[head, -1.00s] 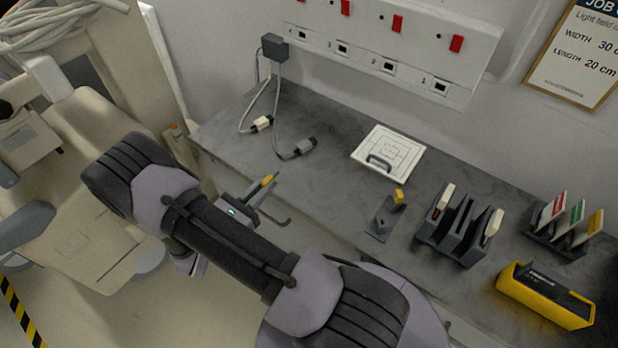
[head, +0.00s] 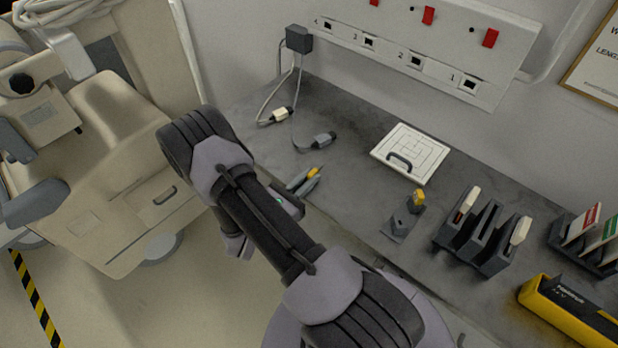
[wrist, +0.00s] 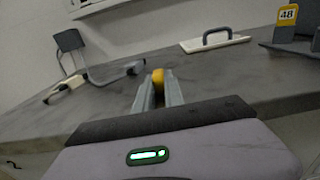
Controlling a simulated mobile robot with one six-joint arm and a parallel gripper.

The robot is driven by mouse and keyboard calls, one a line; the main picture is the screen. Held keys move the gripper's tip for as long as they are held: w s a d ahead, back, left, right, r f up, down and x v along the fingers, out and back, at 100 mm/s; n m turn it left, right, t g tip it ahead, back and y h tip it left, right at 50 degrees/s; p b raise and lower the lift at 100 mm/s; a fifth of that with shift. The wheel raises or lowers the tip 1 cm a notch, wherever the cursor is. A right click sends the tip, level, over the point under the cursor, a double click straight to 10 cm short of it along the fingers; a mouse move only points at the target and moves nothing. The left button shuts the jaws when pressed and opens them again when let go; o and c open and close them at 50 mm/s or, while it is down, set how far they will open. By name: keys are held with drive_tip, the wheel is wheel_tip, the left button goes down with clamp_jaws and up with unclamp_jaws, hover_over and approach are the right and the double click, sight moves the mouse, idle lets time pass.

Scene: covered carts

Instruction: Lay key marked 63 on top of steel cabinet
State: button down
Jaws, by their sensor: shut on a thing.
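My gripper (head: 312,174) is shut on a small yellow thing (wrist: 157,77), which shows between the fingertips in the wrist view. No number can be read on it, so I cannot tell if it is key 63. In the head view my gripper is by the front edge of the grey bench (head: 345,195), with the fingers pointing toward its back. Another yellow key tag (wrist: 288,14), marked 48, is at the upper right of the wrist view. It stands in a small dark holder (head: 400,222) on the bench. I cannot pick out a steel cabinet.
A white lidded panel with a handle (head: 412,150) lies on the bench. Grey cables with plugs (head: 283,115) lie behind my gripper. A dark slotted rack (head: 482,240) and a yellow case (head: 565,312) are at right. A beige covered machine (head: 110,190) stands left.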

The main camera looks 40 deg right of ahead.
drive_tip(key=c, duration=1.4)
unclamp_jaws()
drive_tip(key=shift+c, duration=0.2)
